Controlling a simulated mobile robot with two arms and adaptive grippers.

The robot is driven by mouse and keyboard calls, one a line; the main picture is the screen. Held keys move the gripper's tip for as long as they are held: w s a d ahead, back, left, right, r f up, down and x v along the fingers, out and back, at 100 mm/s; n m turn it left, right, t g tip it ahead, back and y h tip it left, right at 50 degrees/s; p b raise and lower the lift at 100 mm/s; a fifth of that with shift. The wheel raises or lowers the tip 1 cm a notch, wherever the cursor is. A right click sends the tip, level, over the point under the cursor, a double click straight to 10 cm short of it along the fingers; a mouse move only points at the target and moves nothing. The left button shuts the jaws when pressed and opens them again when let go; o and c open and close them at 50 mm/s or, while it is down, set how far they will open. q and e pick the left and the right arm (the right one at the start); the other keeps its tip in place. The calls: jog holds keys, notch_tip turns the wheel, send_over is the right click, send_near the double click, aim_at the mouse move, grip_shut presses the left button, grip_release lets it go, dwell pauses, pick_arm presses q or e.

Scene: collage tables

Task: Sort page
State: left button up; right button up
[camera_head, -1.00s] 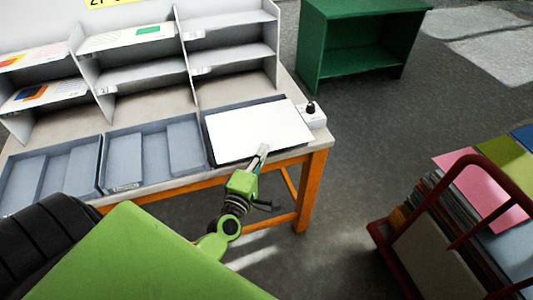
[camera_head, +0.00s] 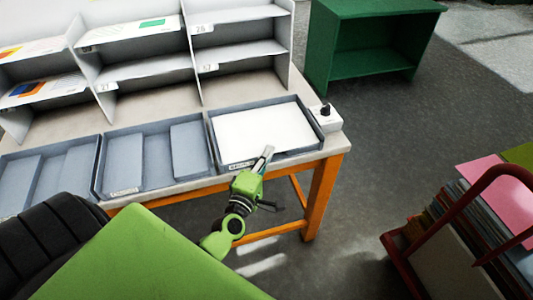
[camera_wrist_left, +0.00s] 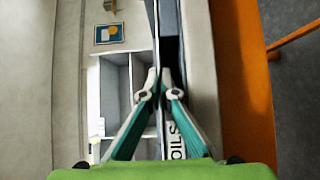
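A white page (camera_head: 262,132) lies flat within the right-hand grey tray (camera_head: 312,125) on the table. My left gripper (camera_head: 268,152) reaches over that tray's front wall, its fingertips at the page's front edge. In the left wrist view my left gripper (camera_wrist_left: 158,78) has its two fingertips close together; whether they pinch the page or stand slightly apart cannot be told. A tray label (camera_wrist_left: 175,140) ending in "OILS" shows beside the fingers. My right gripper is not in view.
Two more grey trays, a middle one (camera_head: 122,191) and a left one (camera_head: 40,180), stand alongside. White shelves (camera_head: 145,68) with numbered tags rise behind. A white box with a black knob (camera_head: 325,118) sits right of the tray. A red-framed cart (camera_head: 405,250) stands lower right; a green cabinet (camera_head: 370,62) stands behind.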

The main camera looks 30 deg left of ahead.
pick_arm(q)
jog(key=o, duration=0.6)
jog(key=shift+s, duration=0.1)
jog(key=shift+s+d+f, duration=0.1)
jog(key=shift+f, duration=0.05)
jog(key=shift+s+d+r, duration=0.1)
jog(key=shift+s+d, duration=0.15)
jog(key=shift+s, duration=1)
jog(key=shift+s+d+r, duration=0.1)
jog(key=shift+s+d, duration=0.1)
jog(key=shift+s, duration=1.1)
jog(key=shift+s+d+r, duration=0.1)
jog(key=shift+s+d, duration=0.15)
jog(key=shift+s, duration=1)
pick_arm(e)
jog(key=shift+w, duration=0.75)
